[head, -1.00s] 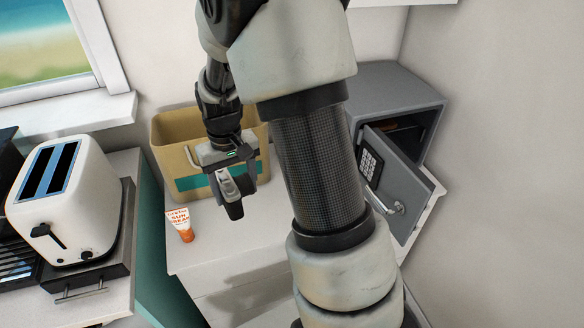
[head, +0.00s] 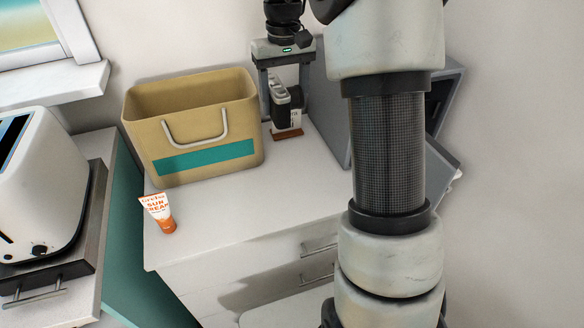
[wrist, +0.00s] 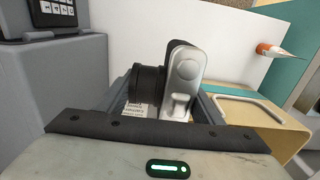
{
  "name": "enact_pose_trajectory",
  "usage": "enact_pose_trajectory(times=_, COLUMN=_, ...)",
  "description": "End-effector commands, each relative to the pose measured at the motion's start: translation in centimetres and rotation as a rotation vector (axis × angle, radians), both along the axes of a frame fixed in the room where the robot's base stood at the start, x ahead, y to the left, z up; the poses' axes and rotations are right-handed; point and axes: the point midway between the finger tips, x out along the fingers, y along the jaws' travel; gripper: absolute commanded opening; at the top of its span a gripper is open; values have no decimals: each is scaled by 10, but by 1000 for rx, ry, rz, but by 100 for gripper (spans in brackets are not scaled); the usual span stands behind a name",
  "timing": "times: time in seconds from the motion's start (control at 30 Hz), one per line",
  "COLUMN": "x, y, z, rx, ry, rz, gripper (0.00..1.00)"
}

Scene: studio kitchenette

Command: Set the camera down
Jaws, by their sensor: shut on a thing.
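The camera (head: 279,90) is silver and black with a black lens. My gripper (head: 284,110) is shut on it, with a finger on either side, between the beige bin and the grey safe. In the wrist view the camera (wrist: 186,75) sits in the jaws with its lens toward the left. A small white and brown item (head: 287,133) with print on it is just below the camera. I cannot tell whether the camera touches that item or the white counter (head: 235,215).
The beige bin (head: 190,130) with a teal stripe and handle stands left of my gripper. The grey safe (head: 336,115), its door open, is to the right, partly behind my arm. An orange and white sun cream tube (head: 158,213) stands at the front left. The counter's front middle is clear.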

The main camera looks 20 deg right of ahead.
Motion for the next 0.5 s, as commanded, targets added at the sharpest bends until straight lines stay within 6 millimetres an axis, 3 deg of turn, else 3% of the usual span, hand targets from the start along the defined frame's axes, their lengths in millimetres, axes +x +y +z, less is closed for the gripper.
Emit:
enact_pose_trajectory(times=0.03, x=-1, y=0, z=-16, rx=0, ry=2, rz=-1, gripper=22)
enact_pose_trajectory(times=0.5, x=-1, y=0, z=-137, rx=0, ry=2, rz=0, gripper=22)
